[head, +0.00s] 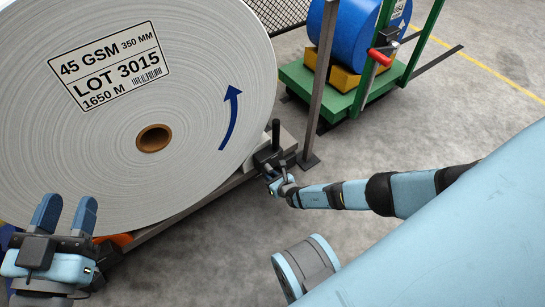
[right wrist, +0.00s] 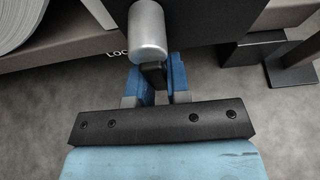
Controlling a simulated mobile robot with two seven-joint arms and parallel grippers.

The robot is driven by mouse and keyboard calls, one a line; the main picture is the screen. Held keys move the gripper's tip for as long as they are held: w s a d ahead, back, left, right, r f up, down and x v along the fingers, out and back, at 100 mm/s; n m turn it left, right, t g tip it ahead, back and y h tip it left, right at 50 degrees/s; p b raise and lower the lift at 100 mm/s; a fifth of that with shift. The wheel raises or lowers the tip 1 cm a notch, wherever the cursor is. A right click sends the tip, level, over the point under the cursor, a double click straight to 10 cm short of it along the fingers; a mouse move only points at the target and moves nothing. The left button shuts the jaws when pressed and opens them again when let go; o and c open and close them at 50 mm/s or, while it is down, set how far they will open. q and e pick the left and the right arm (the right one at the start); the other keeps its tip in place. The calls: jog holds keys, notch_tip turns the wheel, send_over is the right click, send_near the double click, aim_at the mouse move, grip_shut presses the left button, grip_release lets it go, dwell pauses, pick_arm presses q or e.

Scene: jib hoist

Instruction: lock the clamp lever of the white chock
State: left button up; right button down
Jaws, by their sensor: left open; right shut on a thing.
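The white chock (head: 288,139) sits against the lower right side of the large paper roll, partly hidden behind a dark clamp block. My right gripper (head: 273,181) is at this block, low on its near side. In the right wrist view its blue fingers (right wrist: 156,84) are shut on a dark bar, the clamp lever (right wrist: 153,74), just below a silver cylinder (right wrist: 148,35). Lettering beginning "LOC" shows on the beam to the left; the rest is hidden. My left gripper (head: 64,217) is open and empty in front of the roll's lower left.
The paper roll (head: 190,60) fills the left of the head view. An orange chock (head: 121,240) shows under it. A grey post (head: 322,85) stands behind the clamp. A green cart (head: 335,97) with a blue roll is at the back. The floor at right is clear.

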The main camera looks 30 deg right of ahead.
pick_arm(q)
jog(key=shift+a+f, duration=0.1)
dwell(0.4)
pick_arm(e)
jog(key=c, duration=1.1)
grip_release()
jog(key=shift+s+r, duration=0.15)
jog(key=shift+s, duration=0.05)
pick_arm(q)
jog(key=s+n+p, duration=0.1)
jog(key=p, duration=0.1)
jog(key=s+d+n+g+p, duration=0.1)
jog(key=p, duration=0.2)
jog(key=s+d+r+n+p, duration=0.1)
jog(key=n+p, duration=0.1)
jog(key=shift+g+y, duration=0.3)
jog(key=shift+g, duration=0.1)
pick_arm(e)
jog(key=v, duration=1.3)
jog(key=shift+s, duration=0.2)
